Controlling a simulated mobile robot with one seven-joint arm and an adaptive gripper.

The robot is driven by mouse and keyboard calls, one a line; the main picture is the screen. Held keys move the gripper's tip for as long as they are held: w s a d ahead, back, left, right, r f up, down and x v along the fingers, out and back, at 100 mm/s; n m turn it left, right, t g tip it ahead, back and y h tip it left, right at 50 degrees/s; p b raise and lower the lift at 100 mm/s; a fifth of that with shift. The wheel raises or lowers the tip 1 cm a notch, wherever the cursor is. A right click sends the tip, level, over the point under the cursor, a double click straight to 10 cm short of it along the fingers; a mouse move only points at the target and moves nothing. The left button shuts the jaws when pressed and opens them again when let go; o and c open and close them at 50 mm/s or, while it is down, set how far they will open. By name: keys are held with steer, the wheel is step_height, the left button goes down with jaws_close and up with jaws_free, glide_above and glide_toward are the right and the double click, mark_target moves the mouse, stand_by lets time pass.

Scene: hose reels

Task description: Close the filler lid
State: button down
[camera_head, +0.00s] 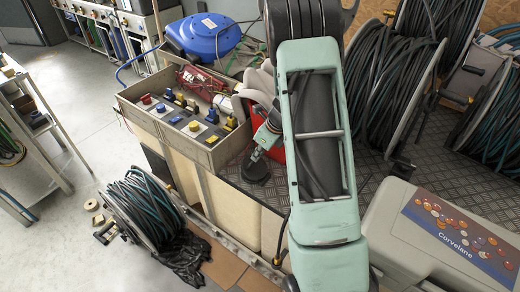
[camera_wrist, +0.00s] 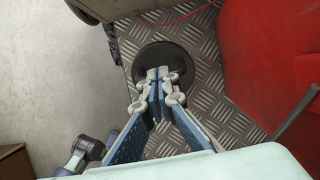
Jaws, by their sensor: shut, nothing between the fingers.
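A dark round disc, which looks like the filler lid (camera_head: 256,175), is at the edge of the checker-plate deck. It also shows in the wrist view (camera_wrist: 150,54), dark grey and roughly circular. I cannot tell whether it lies fully flat or sits slightly raised. My gripper (camera_head: 257,155) points down at the disc, with its fingertips over or on it; contact is not clear. In the wrist view my gripper (camera_wrist: 158,72) has its fingertips together with nothing between them, and they hide the disc's near middle.
A red container (camera_head: 276,152) stands close to the right of my gripper and fills the right of the wrist view (camera_wrist: 265,50). A grey tray of sockets (camera_head: 190,110) is to the left. Hose reels (camera_head: 395,90) stand at right. A grey case (camera_head: 440,230) is at front right.

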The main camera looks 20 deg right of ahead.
steer(key=shift+w+a+f+p, duration=0.15)
steer(key=shift+w+a+f, duration=0.35)
steer(key=shift+w, duration=0.2)
steer(key=shift+w+a+f+p, duration=0.15)
steer(key=shift+w+a+f, duration=0.2)
steer(key=shift+w+f, duration=0.25)
steer(key=shift+d+r+p, duration=0.15)
steer(key=shift+r+p, duration=0.2)
steer(key=shift+r, duration=0.15)
step_height(320, 180, up, 13)
steer(key=p, duration=0.3)
steer(key=b, duration=0.2)
glide_toward(248, 159)
steer(key=shift+g, duration=0.3)
steer(key=f, duration=0.5)
steer(key=shift+w+a, duration=0.1)
steer(key=shift+a, duration=0.2)
steer(key=shift+w+f, duration=0.1)
steer(key=shift+f, duration=0.15)
